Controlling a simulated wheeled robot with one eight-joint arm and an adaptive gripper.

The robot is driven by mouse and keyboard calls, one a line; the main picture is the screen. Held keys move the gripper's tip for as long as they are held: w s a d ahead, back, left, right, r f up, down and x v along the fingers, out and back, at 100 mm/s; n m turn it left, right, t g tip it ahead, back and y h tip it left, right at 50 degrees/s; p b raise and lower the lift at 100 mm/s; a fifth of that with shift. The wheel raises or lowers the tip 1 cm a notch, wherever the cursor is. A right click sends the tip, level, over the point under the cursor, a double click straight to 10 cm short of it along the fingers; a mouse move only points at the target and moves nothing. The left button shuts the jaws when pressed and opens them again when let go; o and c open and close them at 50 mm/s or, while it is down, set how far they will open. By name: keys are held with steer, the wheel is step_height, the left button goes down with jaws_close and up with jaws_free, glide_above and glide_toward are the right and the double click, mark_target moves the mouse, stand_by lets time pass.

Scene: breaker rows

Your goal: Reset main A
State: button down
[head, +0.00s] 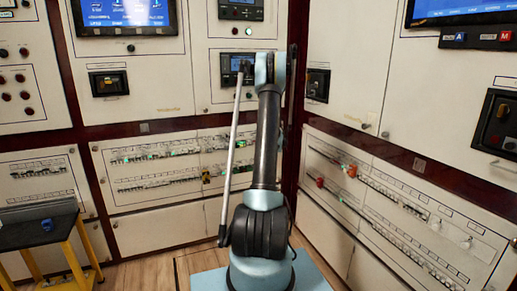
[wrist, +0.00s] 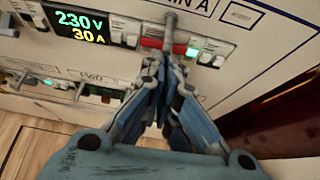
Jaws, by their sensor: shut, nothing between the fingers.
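In the wrist view the white panel carries a label ending in "N A" (wrist: 200,5), partly cut off at the top. Below it sits a breaker with a grey lever (wrist: 151,20) and a red strip (wrist: 179,48); a green light (wrist: 192,52) glows beside it. My gripper (wrist: 163,68) is shut and empty, its blue-grey fingers pointing up at this breaker. The fingertips cover its lower part, and I cannot tell whether they touch it. In the head view my arm hides the gripper.
A display reading 230 V 30 A (wrist: 80,27) is left of the breaker. Other breakers (wrist: 125,32) flank it, with another row (wrist: 100,93) below. In the head view a yellow-legged stand (head: 60,250) is at left, and a second breaker panel (head: 400,210) lines the right wall.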

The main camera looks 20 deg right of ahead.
steer(key=v, duration=1.1)
steer(key=shift+s, duration=0.3)
steer(key=shift+r, duration=0.2)
steer(key=s+a+r+n+g+y, duration=0.1)
steer(key=s+a+r+n+g, duration=0.25)
steer(key=s+a+n, duration=0.7)
steer(key=s+a+r+n+g+y, duration=0.15)
steer(key=s+a+r+n, duration=0.25)
steer(key=s+a+n, duration=0.7)
steer(key=s+a+f+n+g+h, duration=0.1)
steer(key=s+a+f+n, duration=0.1)
steer(key=s, duration=0.9)
steer(key=s+a+f+n+g+h, duration=0.1)
steer(key=s+a+f+n+g, duration=0.1)
steer(key=s+f+n, duration=0.2)
steer(key=s+a+f+n+g+h, duration=0.1)
steer(key=s+n, duration=0.7)
steer(key=s, duration=1.2)
step_height(320, 180, down, 2)
steer(key=shift+a+f+g, duration=0.1)
steer(key=shift+a+g, duration=0.4)
steer(key=shift+a, duration=0.35)
steer(key=shift+w, duration=0.15)
steer(key=shift+w+f, duration=0.2)
steer(key=shift+w, duration=0.15)
